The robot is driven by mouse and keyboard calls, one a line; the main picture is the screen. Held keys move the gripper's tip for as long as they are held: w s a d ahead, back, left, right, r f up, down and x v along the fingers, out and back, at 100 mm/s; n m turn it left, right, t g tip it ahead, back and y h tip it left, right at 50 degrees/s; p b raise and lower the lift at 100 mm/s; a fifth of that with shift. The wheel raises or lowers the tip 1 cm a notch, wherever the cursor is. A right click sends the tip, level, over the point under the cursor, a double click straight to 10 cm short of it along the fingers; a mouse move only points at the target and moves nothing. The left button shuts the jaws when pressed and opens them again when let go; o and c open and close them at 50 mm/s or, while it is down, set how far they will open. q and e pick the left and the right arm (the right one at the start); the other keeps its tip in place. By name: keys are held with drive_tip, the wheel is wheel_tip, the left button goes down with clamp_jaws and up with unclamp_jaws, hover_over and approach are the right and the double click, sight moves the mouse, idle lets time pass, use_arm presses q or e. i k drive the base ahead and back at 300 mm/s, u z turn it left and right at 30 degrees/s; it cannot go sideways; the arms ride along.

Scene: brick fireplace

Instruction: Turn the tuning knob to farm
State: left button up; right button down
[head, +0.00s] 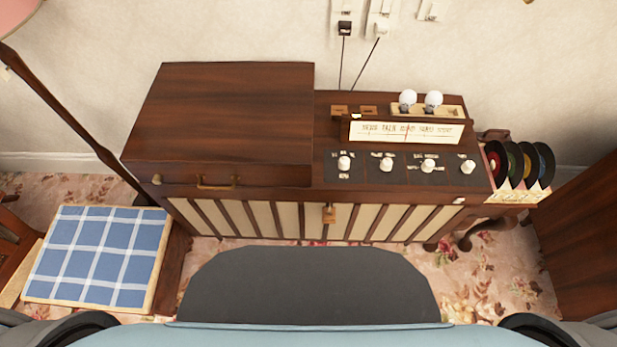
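A brown wooden radio cabinet (250,186) stands against the wall, with a closed lid on its left half. On its right half is a lit dial strip (407,132) with words too small to read surely and a thin reddish pointer line. A row of white knobs on dark label plates runs below the dial: a far left knob (344,163), a second knob (386,164), a third knob (428,166) and a far right knob (467,167). Their labels are blurred, so I cannot tell which is the tuning knob. Neither gripper is in view.
A blue checked cushioned stool (95,258) stands at the left, near a slanted wooden pole (70,118). A record rack (512,190) is right of the cabinet. Two white bulbs (420,99) rise behind the dial. A dark wooden piece (580,240) stands far right.

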sight(467, 168)
drive_tip(key=z, duration=1.4)
drive_tip(key=k, duration=0.4)
drive_tip(key=z, duration=0.95)
drive_tip(key=i, duration=1.1)
drive_tip(key=u, duration=0.2)
